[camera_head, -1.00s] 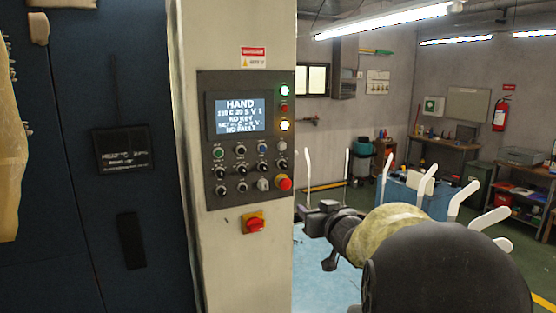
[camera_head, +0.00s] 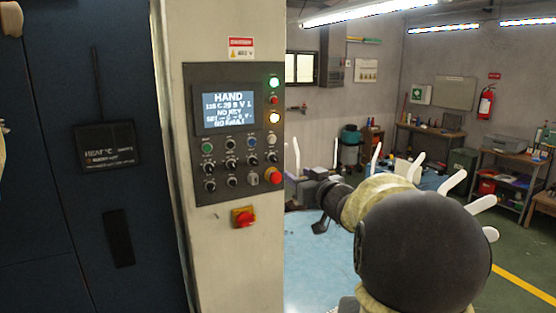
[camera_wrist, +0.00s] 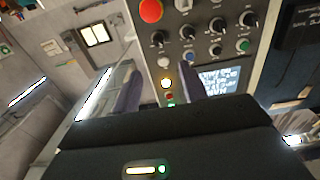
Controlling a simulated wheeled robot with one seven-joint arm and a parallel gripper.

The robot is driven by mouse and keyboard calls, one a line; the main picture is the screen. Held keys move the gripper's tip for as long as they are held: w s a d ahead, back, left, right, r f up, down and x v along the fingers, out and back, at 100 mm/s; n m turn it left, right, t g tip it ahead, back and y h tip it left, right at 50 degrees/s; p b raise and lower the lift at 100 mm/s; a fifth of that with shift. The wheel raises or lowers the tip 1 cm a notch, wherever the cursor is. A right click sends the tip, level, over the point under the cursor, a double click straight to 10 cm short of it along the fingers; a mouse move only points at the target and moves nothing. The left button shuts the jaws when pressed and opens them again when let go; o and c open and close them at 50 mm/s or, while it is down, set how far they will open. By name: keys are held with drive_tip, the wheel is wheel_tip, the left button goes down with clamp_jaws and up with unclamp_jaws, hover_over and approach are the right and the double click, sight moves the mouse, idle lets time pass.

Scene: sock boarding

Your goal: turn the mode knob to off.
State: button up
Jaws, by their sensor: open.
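The control panel (camera_head: 220,165) on a cream column holds several small black knobs in rows under a blue screen (camera_head: 228,110) that reads HAND. I cannot read the labels, so I cannot tell which knob is the mode knob. In the wrist view the panel appears upside down, with black knobs (camera_wrist: 217,26) and the screen (camera_wrist: 220,80) near the fingers. My gripper (camera_head: 318,208) is to the right of the panel, apart from it. In the wrist view my gripper (camera_wrist: 158,82) is open, with nothing seen between its two dark fingers.
A dark blue cabinet (camera_head: 75,220) stands left. White upright forms (camera_head: 455,180) stand behind my arm. Workbenches line the back wall.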

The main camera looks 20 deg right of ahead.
sight(276, 160)
drive_tip(key=w+p, duration=0.3)
drive_tip(key=w, duration=1)
drive_tip(key=shift+w+p, duration=0.25)
drive_tip(key=shift+p, duration=0.05)
drive_tip(key=shift+c, duration=0.4)
